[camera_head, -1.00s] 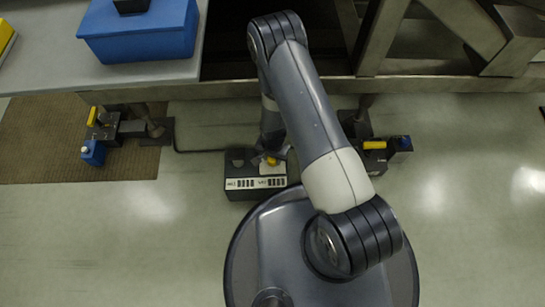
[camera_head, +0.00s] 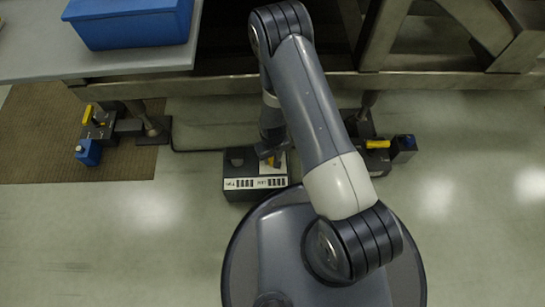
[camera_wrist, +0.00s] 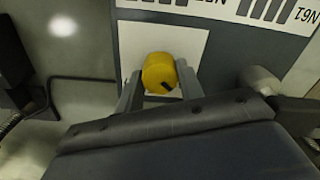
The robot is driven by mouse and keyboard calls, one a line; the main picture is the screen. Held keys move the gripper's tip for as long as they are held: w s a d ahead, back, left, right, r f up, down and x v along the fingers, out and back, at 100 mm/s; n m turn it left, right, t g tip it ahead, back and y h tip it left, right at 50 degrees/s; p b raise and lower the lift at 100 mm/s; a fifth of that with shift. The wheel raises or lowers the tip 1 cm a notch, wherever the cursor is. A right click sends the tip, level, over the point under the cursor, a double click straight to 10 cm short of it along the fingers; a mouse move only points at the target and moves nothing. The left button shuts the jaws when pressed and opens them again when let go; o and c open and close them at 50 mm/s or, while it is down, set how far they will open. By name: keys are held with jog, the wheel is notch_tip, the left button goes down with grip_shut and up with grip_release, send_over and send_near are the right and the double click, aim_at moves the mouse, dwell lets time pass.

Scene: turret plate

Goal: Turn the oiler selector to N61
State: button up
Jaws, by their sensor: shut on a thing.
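The oiler selector is a yellow knob (camera_wrist: 158,70) with a short dark mark on its lower right side. It sits on a white square plate (camera_wrist: 190,42) on a dark box. My gripper (camera_wrist: 161,87) has one finger on each side of the knob and is shut on it. Labels are printed upside down along the top of the wrist view; the N61 label (camera_wrist: 306,16) is at the far right. In the head view the dark box (camera_head: 236,190) with its label strip (camera_head: 255,183) lies below my gripper (camera_head: 270,155), which mostly hides the knob.
A grey bench with a blue bin (camera_head: 135,24) stands at the back left. Dark units with yellow handles stand on both sides, left (camera_head: 97,125) and right (camera_head: 378,144). A steel rail (camera_head: 450,82) runs behind. The floor in front is clear.

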jog(key=shift+n+b, duration=0.3)
jog(key=shift+n, duration=0.7)
jog(key=o, duration=1)
notch_tip(320, 180, up, 11)
jog(key=p, duration=0.4)
jog(key=shift+p, duration=0.35)
jog(key=shift+f, duration=0.2)
